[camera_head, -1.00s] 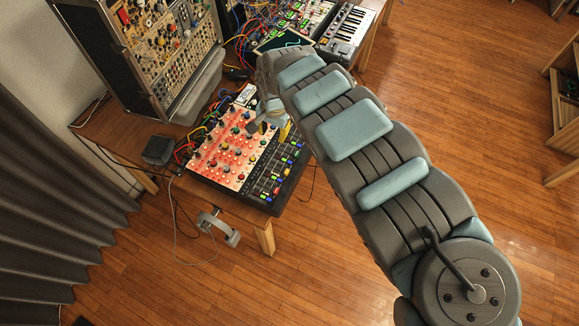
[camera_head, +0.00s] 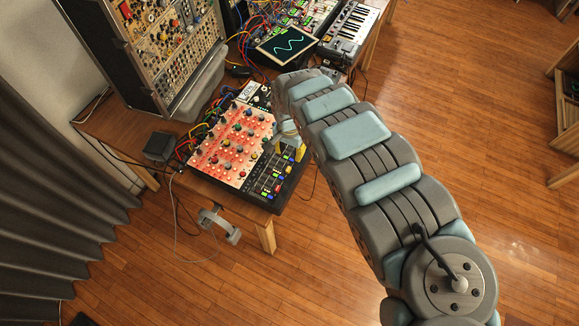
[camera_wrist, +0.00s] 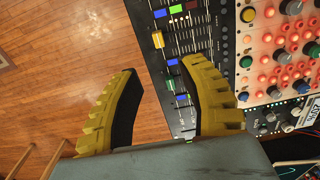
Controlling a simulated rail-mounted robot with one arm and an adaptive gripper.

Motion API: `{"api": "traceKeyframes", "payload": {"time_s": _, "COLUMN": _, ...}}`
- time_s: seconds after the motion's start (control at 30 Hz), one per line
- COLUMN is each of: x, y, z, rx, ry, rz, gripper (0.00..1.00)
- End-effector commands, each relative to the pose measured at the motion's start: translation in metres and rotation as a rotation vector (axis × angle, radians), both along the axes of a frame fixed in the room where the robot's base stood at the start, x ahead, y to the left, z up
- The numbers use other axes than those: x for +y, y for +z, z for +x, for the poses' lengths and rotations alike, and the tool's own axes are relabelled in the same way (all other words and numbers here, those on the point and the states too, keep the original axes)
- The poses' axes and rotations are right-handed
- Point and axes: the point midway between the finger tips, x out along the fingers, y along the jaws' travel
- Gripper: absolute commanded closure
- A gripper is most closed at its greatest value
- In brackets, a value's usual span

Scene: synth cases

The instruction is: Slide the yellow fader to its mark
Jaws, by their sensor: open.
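The black fader strip (camera_head: 262,190) runs along the front of the red-and-white synth panel. In the wrist view it carries several coloured caps, and a yellow cap (camera_wrist: 158,39) sits near its left edge, which I take for the yellow fader. A blue cap (camera_wrist: 160,13) and a green cap (camera_wrist: 170,83) are near it. The target mark cannot be made out. My gripper (camera_wrist: 165,66) is open, its yellow fingers on either side of part of the strip. The yellow cap is ahead of the fingertips, not between them. In the head view my arm partly hides the strip's far end.
The panel's knobs (camera_wrist: 282,58) stand beside the right finger. Patch cables (camera_head: 195,140) cluster at the panel's left. A screen (camera_head: 288,44), a keyboard (camera_head: 350,28) and an upright modular case (camera_head: 165,45) stand behind. Open wooden floor (camera_head: 330,270) lies in front.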

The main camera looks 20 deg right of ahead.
Motion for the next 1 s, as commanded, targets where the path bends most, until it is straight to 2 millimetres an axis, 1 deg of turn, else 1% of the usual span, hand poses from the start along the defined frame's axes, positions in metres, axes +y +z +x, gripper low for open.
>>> {"api": "traceKeyframes", "payload": {"time_s": 0.03, "x": 0.003, "y": -0.009, "z": -0.001, "rx": 0.002, "ry": 0.001, "rz": 0.004, "gripper": 0.59}}
{"api": "traceKeyframes", "payload": {"time_s": 0.6, "x": 0.003, "y": -0.073, "z": 0.0, "rx": 0.002, "ry": 0.001, "rz": 0.004, "gripper": 0.59}}
{"api": "traceKeyframes", "payload": {"time_s": 0.8, "x": 0.001, "y": -0.087, "z": 0.0, "rx": 0.002, "ry": -0.001, "rz": 0.002, "gripper": 0.59}}
{"api": "traceKeyframes", "payload": {"time_s": 1.0, "x": 0.001, "y": -0.092, "z": 0.0, "rx": 0.001, "ry": 0.001, "rz": -0.001, "gripper": 0.59}}
